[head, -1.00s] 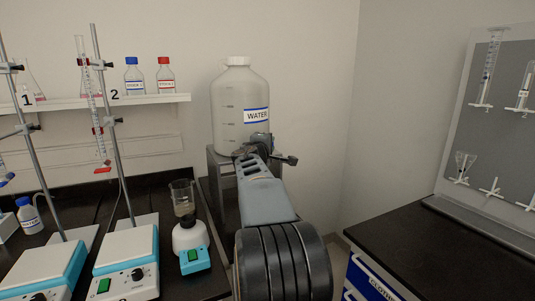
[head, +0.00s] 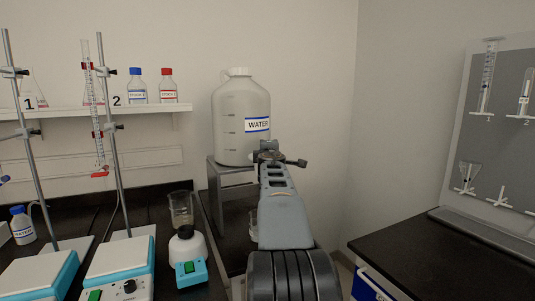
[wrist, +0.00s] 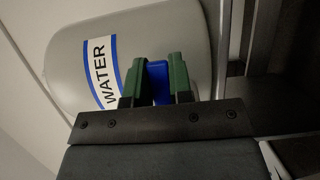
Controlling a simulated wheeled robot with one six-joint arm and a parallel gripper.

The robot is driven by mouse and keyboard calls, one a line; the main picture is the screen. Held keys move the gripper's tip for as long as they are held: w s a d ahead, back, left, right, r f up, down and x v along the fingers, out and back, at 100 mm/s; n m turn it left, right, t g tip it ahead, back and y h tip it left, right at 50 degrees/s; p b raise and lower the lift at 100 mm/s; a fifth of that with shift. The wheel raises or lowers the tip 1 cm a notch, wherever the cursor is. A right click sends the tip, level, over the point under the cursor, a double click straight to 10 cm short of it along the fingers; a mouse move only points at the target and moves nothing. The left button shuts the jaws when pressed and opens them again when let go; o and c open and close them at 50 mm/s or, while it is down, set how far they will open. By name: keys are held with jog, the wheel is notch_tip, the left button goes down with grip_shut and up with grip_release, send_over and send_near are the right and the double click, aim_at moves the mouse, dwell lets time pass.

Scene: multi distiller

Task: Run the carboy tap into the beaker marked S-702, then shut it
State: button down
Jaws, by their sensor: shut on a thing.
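The large translucent carboy (head: 232,105) with a WATER label stands on a grey stand (head: 230,178) in the head view. It fills much of the wrist view (wrist: 180,40). My gripper (wrist: 158,76) is at the carboy's lower front. Its two green fingers are shut on a blue piece, which looks like the tap handle (wrist: 158,92). The spout and any flow are hidden. In the head view my arm covers the space below the tap. The edge of a clear glass vessel (head: 253,224) shows left of my arm, low by the stand. No S-702 mark is readable.
A clear vessel (head: 182,207) sits on a white and teal device (head: 189,248) on the left bench. Two hotplates (head: 122,262) with rod stands are further left. A right bench (head: 450,262) and a pegboard (head: 510,130) stand across the gap.

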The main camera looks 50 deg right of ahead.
dwell(0.3)
jog(key=c, duration=1)
grip_release()
jog(key=shift+v, duration=6.85)
